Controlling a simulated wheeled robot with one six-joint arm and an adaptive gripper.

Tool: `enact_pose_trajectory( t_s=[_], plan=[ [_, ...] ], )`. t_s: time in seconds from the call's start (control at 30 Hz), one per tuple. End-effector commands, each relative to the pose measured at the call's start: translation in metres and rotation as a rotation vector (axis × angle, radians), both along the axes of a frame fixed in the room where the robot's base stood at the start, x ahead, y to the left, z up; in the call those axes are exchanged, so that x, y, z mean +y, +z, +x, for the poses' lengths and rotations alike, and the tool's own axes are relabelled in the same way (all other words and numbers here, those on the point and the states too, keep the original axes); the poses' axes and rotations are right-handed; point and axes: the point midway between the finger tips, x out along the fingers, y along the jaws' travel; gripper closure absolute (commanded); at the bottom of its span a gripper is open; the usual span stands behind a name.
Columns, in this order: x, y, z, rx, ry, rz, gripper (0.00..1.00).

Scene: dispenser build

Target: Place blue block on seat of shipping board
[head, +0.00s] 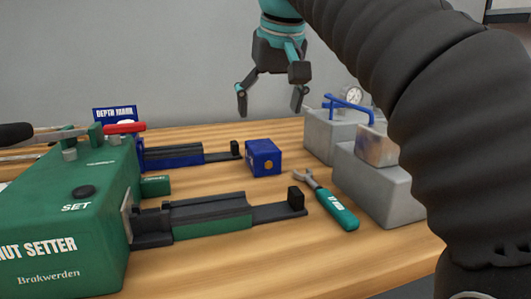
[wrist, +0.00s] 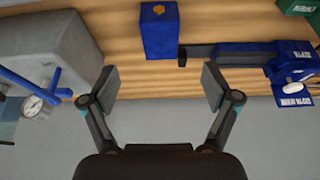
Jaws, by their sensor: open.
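The blue block (head: 262,158) has a round orange spot on one face and sits on the wooden table, just right of the end of a dark rail. In the wrist view the blue block (wrist: 160,32) is at the top middle, beyond the fingertips. My gripper (head: 269,104) is open and empty, above and behind the block in the head view, and apart from it. Its two spread fingers also show in the wrist view (wrist: 160,80). I cannot make out a shipping board or its seat in either view.
A green NUT SETTER machine (head: 70,215) with a rail stands at left, and a blue DEPTH MARK device (head: 115,114) behind it. A green-handled wrench (head: 330,205) lies right of the block. Grey blocks (head: 375,185) with a blue handle (head: 350,110) and gauge (head: 352,94) stand at right.

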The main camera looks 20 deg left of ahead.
Motion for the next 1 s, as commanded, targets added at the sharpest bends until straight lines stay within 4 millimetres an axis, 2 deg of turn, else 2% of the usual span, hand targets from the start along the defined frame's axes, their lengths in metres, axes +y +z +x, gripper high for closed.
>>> enact_pose_trajectory(
  t_s=[0.1,0.3,0.67,1.0],
  plan=[
    [0.004,-0.022,0.006,0.001,0.001,-0.001,0.12],
    [0.01,-0.051,0.017,0.001,-0.001,0.0,0.12],
    [0.014,-0.069,0.027,0.002,-0.003,-0.001,0.12],
    [0.024,-0.106,0.044,0.001,-0.003,0.0,0.12]
  ],
)
